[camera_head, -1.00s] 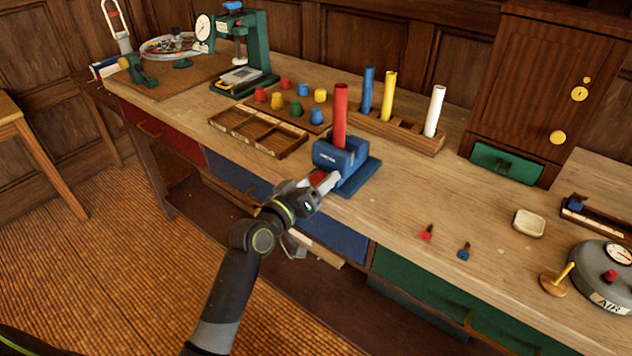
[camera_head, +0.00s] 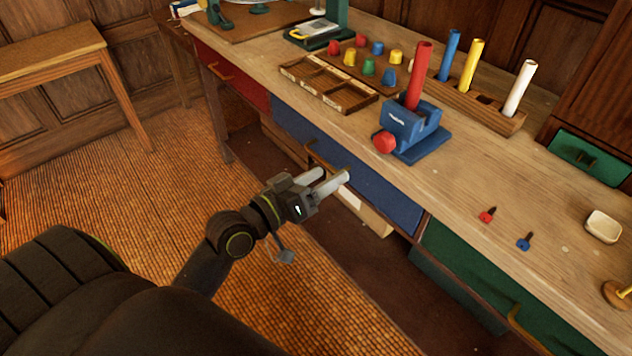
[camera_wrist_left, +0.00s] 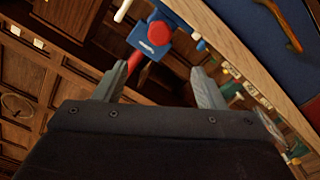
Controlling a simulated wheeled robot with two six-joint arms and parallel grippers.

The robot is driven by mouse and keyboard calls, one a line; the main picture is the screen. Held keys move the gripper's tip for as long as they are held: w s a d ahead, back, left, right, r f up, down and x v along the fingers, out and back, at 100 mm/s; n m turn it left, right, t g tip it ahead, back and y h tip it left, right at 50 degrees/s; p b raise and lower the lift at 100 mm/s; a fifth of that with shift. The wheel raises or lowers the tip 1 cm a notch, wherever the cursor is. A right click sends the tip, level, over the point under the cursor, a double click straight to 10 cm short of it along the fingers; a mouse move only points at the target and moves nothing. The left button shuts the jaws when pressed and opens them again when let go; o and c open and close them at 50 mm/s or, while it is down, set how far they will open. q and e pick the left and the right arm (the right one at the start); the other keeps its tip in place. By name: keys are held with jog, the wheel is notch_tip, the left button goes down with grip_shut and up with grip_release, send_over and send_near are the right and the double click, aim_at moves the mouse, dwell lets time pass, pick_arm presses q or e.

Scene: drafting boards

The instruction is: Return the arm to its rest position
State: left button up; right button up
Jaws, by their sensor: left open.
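My left gripper (camera_head: 335,180) is open and empty, in front of the blue drawer and below the bench top. Its two fingers also show in the left wrist view (camera_wrist_left: 160,85), apart with nothing between them. The blue vise (camera_head: 408,128) stands on the bench with a red tube (camera_head: 418,75) upright in it and a red knob (camera_head: 384,142) on its front. The vise also shows in the left wrist view (camera_wrist_left: 150,38), beyond the fingers. My right gripper is not in view.
The bench front has a blue drawer (camera_head: 360,185), a red drawer (camera_head: 232,78) and a green drawer (camera_head: 460,262). A wooden rack (camera_head: 495,110) holds blue, yellow and white tubes. A small wooden table (camera_head: 50,60) stands at the left. The woven floor (camera_head: 160,170) between is free.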

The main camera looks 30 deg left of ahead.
pick_arm(q)
jog(key=shift+s+a, duration=0.25)
jog(key=shift+s, duration=0.4)
jog(key=s+a+f+g+y+p, duration=0.1)
jog(key=s+a+f+g+y, duration=0.15)
jog(key=f, duration=0.95)
jog(key=s+a+f+n+g+y, duration=0.1)
jog(key=a+f+g+y, duration=0.2)
jog(key=f, duration=0.9)
jog(key=s+a+f+g+y+p, duration=0.15)
jog(key=a+f, duration=0.25)
jog(key=f, duration=0.8)
jog(key=s+f+m+g, duration=0.1)
jog(key=s+f+g, duration=0.2)
jog(key=s+f, duration=0.3)
jog(key=s+d+f+m+g, duration=0.1)
jog(key=s+f+g, duration=0.2)
jog(key=s+f, duration=0.4)
jog(key=s+d+f+m+g+p, duration=0.1)
jog(key=s+f, duration=0.5)
jog(key=s, duration=1.2)
jog(key=shift+d+f+g, duration=0.2)
jog(key=shift+f+g, duration=0.05)
jog(key=shift+g, duration=0.65)
